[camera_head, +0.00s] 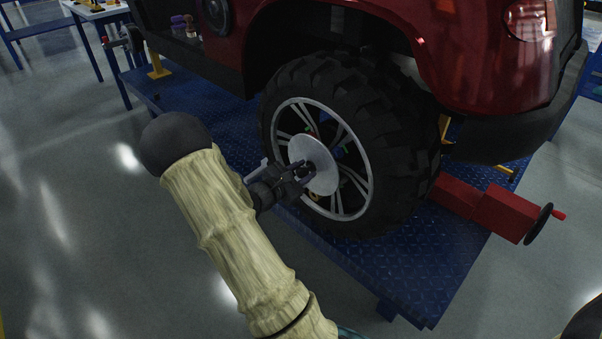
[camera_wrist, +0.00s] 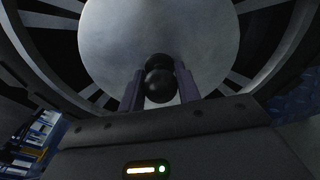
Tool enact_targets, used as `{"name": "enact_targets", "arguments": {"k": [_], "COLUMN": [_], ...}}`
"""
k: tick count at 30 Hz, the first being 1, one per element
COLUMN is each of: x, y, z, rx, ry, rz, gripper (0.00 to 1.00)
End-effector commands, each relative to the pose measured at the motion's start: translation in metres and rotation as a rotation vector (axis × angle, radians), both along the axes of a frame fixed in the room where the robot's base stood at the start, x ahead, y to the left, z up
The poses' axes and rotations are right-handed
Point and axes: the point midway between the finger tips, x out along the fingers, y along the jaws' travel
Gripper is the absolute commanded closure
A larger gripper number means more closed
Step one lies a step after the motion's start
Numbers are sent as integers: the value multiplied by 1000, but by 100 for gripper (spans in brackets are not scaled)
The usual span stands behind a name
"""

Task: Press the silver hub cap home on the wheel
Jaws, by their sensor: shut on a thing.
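The silver hub cap (camera_head: 318,154) is a flat round disc in front of the middle of the wheel (camera_head: 363,172), a black tyre on a spoked silver rim. My gripper (camera_head: 300,178) is at the cap's lower left in the head view, shut on the cap's dark knob. In the wrist view the cap (camera_wrist: 110,40) fills the upper middle, with the round black knob (camera_wrist: 159,84) between the two fingers of my gripper (camera_wrist: 160,92). The rim spokes (camera_wrist: 47,20) show around the cap. The hub behind the cap is hidden, and I cannot tell whether the cap touches it.
The wheel belongs to a red vehicle (camera_head: 400,18) above a blue tread-plate platform (camera_head: 405,262). A red block with a black handwheel (camera_head: 538,223) lies to the right of the tyre. Grey floor (camera_head: 70,220) is open on the left. A blue table (camera_head: 75,20) stands at the back left.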

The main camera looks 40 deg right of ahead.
Motion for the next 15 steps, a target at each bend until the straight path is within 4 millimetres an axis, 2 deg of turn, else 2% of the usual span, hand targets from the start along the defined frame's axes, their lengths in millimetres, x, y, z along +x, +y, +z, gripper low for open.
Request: {"name": "enact_targets", "arguments": {"k": [15], "x": [0], "y": [-13], "z": [0], "rx": [-2], "ry": [-1], "rz": [-2], "gripper": [100]}}
